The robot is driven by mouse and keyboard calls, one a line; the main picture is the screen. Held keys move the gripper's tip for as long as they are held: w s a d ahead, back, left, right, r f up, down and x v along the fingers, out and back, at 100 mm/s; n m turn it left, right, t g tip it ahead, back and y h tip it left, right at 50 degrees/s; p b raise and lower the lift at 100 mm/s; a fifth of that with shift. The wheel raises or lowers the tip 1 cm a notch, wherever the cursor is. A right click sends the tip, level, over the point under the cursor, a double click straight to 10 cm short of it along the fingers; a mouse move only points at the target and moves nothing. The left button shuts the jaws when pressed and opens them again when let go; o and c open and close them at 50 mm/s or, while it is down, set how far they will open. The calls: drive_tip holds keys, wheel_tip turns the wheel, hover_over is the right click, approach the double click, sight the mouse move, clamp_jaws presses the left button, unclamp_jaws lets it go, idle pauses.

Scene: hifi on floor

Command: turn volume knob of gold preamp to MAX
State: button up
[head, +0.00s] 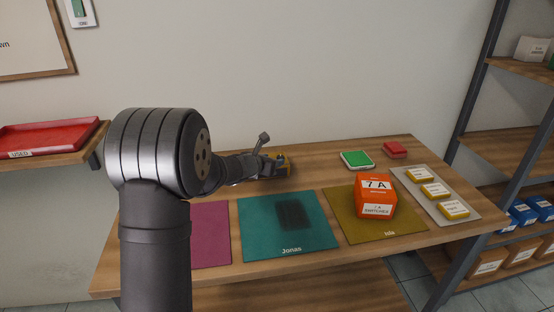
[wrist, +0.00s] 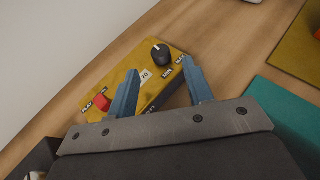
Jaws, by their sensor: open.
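The gold preamp (wrist: 128,72) lies on the wooden bench. In the wrist view its face shows a black round knob (wrist: 160,54) with a small pale mark, near labels that seem to read MIN and MAX. A red switch or button (wrist: 101,102) sits toward its other end. My gripper (wrist: 162,83) is open and empty, its two fingers apart over the preamp, with the knob beyond the fingertips and not between them. In the head view the preamp (head: 284,160) is mostly hidden behind my gripper (head: 269,156).
Teal (head: 260,235), magenta (head: 210,240) and olive (head: 350,228) mats lie along the bench front. An orange box (head: 374,196) stands on the olive mat. A green-topped box (head: 356,159) and a red item (head: 395,149) lie behind. Bare wood surrounds the preamp.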

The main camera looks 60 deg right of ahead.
sight(278, 157)
drive_tip(key=shift+x, duration=2.25)
drive_tip(key=c, duration=1)
drive_tip(key=shift+w+m+g, duration=0.1)
drive_tip(key=shift+m+g, duration=0.2)
drive_tip(key=shift+g, duration=0.1)
drive_tip(key=m+g, duration=0.3)
drive_tip(key=shift+w+g, duration=0.3)
drive_tip(key=shift+w, duration=0.05)
drive_tip(key=shift+w+d+m+g+y, duration=0.15)
drive_tip(key=shift+m+g+y, duration=0.35)
drive_tip(key=shift+m+g, duration=0.5)
drive_tip(key=shift+w+d+m+g+y, duration=0.15)
drive_tip(key=shift+m+g+y, duration=0.35)
drive_tip(key=shift+m+g, duration=0.45)
drive_tip(key=shift+g, duration=0.25)
